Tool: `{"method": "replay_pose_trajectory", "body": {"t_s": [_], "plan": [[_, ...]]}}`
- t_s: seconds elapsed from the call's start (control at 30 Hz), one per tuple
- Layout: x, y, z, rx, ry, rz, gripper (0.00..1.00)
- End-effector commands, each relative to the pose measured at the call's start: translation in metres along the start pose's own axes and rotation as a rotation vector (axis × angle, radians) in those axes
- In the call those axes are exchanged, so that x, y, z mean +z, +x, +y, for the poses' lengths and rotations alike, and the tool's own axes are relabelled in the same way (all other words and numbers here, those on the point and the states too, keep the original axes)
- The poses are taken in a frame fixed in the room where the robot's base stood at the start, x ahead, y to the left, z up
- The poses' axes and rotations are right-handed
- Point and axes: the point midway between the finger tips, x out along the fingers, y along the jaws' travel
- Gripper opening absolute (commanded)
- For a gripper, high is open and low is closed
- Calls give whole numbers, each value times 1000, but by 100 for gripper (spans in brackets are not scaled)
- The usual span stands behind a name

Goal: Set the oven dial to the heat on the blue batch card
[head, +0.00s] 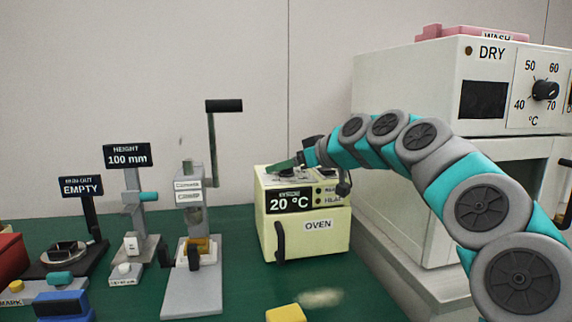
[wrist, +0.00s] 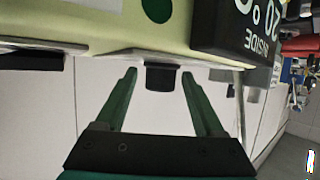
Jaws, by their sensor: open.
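The small cream oven (head: 335,240) stands on the green bench with its door shut. Its display (head: 290,201) reads 20 °C. My gripper (head: 280,166) is above the oven's top, with its green fingers pointing left. In the wrist view my gripper (wrist: 159,76) is open, its two fingers on either side of a small dark block (wrist: 163,78) at a pale plate's edge. A clear gap shows on each side of the block; I cannot tell whether it is the oven dial. The oven display (wrist: 245,25) shows there upside down. I cannot make out a blue batch card.
A large white DRY cabinet (head: 425,75) with its own 40–70 °C dial (head: 545,90) stands right of the oven. A hand-crank press (head: 190,300), a height gauge (head: 127,155) and an EMPTY sign (head: 81,187) stand left. A yellow block (head: 285,313) lies in front.

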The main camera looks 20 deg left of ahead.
Motion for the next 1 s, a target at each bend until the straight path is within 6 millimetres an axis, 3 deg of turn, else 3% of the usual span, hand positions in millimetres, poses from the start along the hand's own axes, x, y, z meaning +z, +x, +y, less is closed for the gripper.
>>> {"method": "replay_pose_trajectory", "body": {"t_s": [0.13,0.73,1.0], "plan": [[0,0,0,0,0,0,68],[0,0,0,0,0,0,1],[0,0,0,3,1,0,0]]}}
